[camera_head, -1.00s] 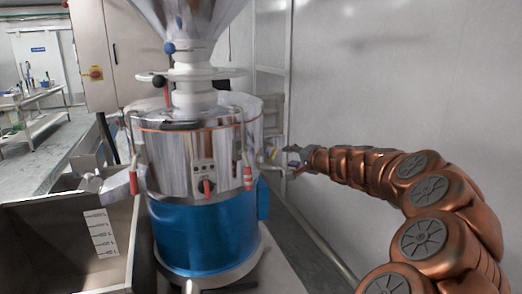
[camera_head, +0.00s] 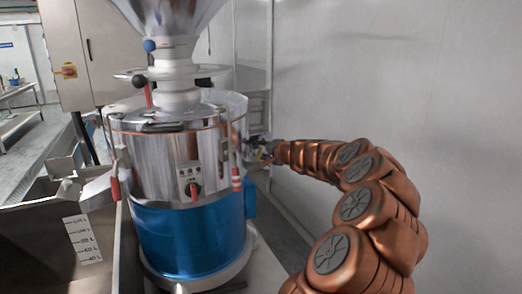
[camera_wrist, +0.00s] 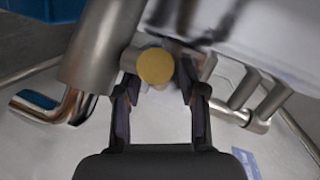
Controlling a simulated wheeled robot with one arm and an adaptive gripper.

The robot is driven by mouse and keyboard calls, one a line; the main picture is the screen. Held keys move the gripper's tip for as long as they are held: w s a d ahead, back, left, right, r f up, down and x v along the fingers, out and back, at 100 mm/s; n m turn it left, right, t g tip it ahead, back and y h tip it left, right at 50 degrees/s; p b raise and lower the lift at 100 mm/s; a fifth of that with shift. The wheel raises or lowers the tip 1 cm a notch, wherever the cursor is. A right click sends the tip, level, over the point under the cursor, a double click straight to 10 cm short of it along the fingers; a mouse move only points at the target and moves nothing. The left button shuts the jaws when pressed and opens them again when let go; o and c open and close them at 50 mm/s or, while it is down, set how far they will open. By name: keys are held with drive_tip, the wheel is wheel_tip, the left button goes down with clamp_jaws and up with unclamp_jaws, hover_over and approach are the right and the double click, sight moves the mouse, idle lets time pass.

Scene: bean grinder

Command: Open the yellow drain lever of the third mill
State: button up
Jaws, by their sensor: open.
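The mill (camera_head: 172,160) has a shiny steel upper body and a blue lower body. The yellow round end of the drain lever (camera_wrist: 156,65) shows in the wrist view, facing the camera at the end of a short grey metal stub. My gripper (camera_wrist: 158,84) is open, with one dark finger on each side just below the yellow end in the picture. I cannot tell whether either finger touches it. In the head view my gripper (camera_head: 262,150) is small, at the right side of the mill, and the yellow end cannot be made out clearly.
A thick grey metal pipe (camera_wrist: 105,40) and a bent shiny pipe (camera_wrist: 55,105) lie left of the fingers. More grey metal fittings (camera_wrist: 260,98) are at right. A wall (camera_head: 400,75) runs along the right. A steel bin (camera_head: 60,245) stands at left.

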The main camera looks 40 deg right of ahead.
drive_tip(key=shift+c, duration=0.3)
clamp_jaws()
idle(0.5)
